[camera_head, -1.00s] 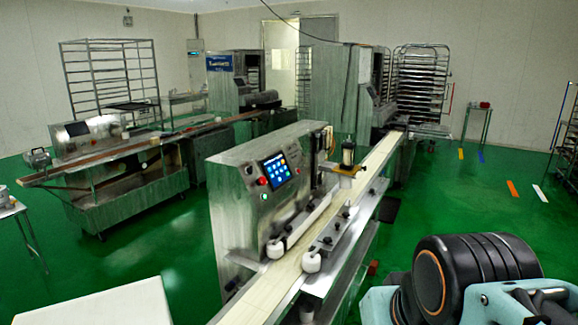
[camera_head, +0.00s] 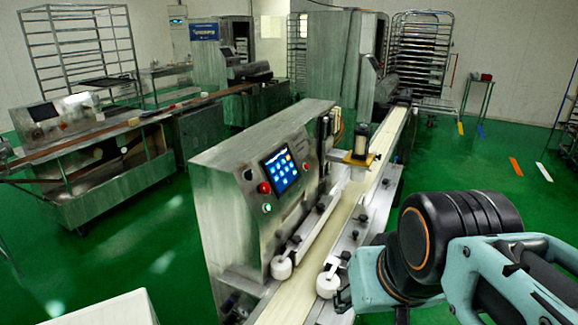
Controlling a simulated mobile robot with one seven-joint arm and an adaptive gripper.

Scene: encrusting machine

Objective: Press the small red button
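The metal machine (camera_head: 235,215) stands in the centre with a control panel on its sloped front. A larger red knob-like button (camera_head: 264,187) sits left of the blue touchscreen (camera_head: 280,170), above a green button (camera_head: 267,208). A smaller red button (camera_head: 306,167) shows at the screen's right edge. The frames do not make certain which one is the small red button. My arm shows at the lower right, in front of the conveyor's right side, apart from the panel. My gripper is not in view.
A pale conveyor belt (camera_head: 378,170) runs along the machine's right side, with white rollers (camera_head: 282,267) at its near end. A post-mounted fixture (camera_head: 360,145) stands over the belt. A white surface (camera_head: 110,310) is at the lower left. Green floor (camera_head: 500,165) lies open to the right.

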